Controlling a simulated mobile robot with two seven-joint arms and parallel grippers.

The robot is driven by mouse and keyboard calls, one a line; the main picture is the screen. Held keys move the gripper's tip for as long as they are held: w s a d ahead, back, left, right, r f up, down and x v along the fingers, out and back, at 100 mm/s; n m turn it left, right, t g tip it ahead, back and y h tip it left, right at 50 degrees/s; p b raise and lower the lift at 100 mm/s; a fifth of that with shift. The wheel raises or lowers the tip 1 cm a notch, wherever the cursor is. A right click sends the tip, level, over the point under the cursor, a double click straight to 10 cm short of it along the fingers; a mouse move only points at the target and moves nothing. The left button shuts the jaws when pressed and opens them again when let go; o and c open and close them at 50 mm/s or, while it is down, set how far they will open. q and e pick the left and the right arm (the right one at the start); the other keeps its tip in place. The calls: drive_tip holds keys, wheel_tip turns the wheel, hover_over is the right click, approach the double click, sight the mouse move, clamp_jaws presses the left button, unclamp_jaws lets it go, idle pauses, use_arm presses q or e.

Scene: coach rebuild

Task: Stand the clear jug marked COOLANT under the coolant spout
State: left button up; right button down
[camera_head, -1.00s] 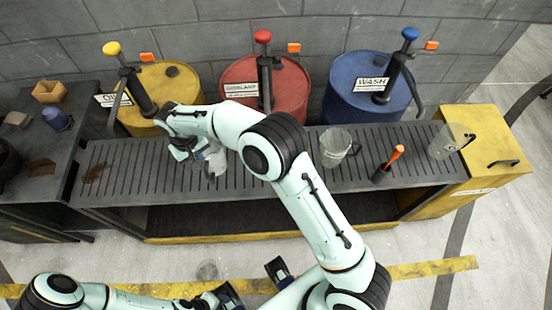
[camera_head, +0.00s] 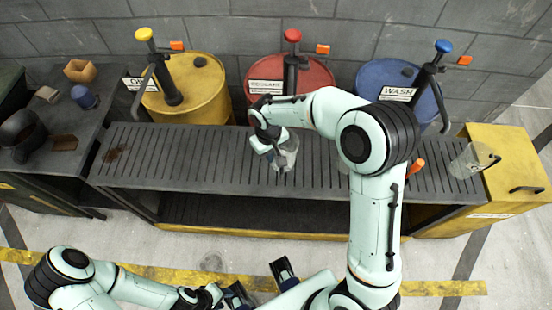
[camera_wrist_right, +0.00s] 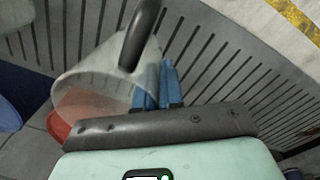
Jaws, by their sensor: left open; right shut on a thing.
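My right gripper (camera_head: 277,150) is shut on a clear jug (camera_head: 287,152) in front of the red drum, over the slatted bench. In the right wrist view the blue fingers (camera_wrist_right: 158,85) close on the jug (camera_wrist_right: 95,80), whose dark handle (camera_wrist_right: 141,35) shows above. I cannot read any mark on it, nor tell whether its base touches the slats. The red drum (camera_head: 320,84) has a COOLANT label (camera_head: 267,87) and a red-knobbed pump (camera_head: 291,62); my right arm hides its lower spout. My left gripper (camera_head: 262,283) is open and empty, low in front of the bench.
The slatted bench (camera_head: 210,160) is clear on its left. A yellow drum (camera_head: 195,95) and a blue WASH drum (camera_head: 385,75) flank the red one. An orange-handled tool (camera_head: 417,168) is partly behind my right arm.

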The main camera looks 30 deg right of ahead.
drive_tip(key=shift+s+d, duration=0.25)
drive_tip(key=shift+d, duration=0.2)
drive_tip(key=shift+s+d+f, duration=0.1)
drive_tip(key=shift+d+f, duration=0.1)
drive_tip(key=shift+f, duration=1.55)
drive_tip(key=shift+f, duration=0.1)
drive_tip(key=c, duration=1.3)
unclamp_jaws()
drive_tip(key=shift+o, duration=0.2)
